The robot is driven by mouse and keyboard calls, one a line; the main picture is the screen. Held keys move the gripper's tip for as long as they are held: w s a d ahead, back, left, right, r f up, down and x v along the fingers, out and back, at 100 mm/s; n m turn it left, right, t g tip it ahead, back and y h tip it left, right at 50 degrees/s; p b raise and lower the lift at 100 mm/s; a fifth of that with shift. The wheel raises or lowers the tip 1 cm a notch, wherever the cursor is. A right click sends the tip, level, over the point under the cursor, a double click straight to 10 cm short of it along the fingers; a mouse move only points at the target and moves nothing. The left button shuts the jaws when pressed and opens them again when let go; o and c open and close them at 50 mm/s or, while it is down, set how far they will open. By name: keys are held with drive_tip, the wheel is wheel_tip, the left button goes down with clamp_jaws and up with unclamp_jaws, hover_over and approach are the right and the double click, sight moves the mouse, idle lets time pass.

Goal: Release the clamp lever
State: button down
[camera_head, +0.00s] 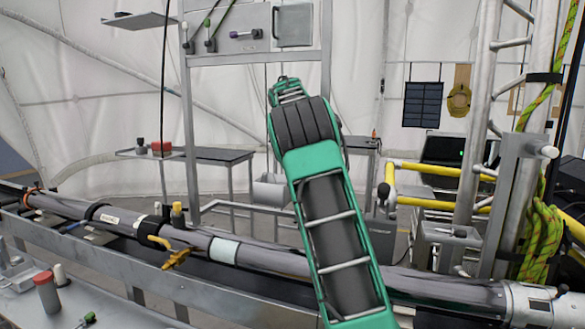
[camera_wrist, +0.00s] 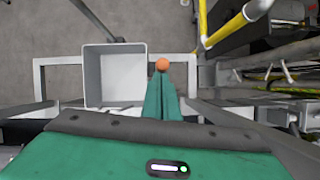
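In the head view my green arm reaches up from the lower right, and its far end hides my fingers. In the wrist view the green fingers of my gripper (camera_wrist: 163,88) show as one narrow tapered shape, so the gap between them cannot be seen. A round orange knob (camera_wrist: 162,65) shows right at their tips; I cannot tell whether it is touched or held, or whether it belongs to the clamp lever. In the head view a brass-yellow lever-like fitting (camera_head: 176,258) sits on the long grey tube (camera_head: 262,259), left of my arm. I cannot tell which part is the clamp lever.
A pale open bin (camera_wrist: 114,76) stands left of the fingertips in the wrist view. Yellow rails (camera_head: 430,168) and a metal tower (camera_head: 480,120) stand to the right. A metal frame (camera_head: 190,130) rises behind my arm. Grey floor (camera_wrist: 50,30) lies open at upper left in the wrist view.

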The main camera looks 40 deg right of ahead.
drive_tip(key=a+v, duration=0.1)
drive_tip(key=v, duration=1)
drive_tip(key=shift+a, duration=0.15)
idle(0.5)
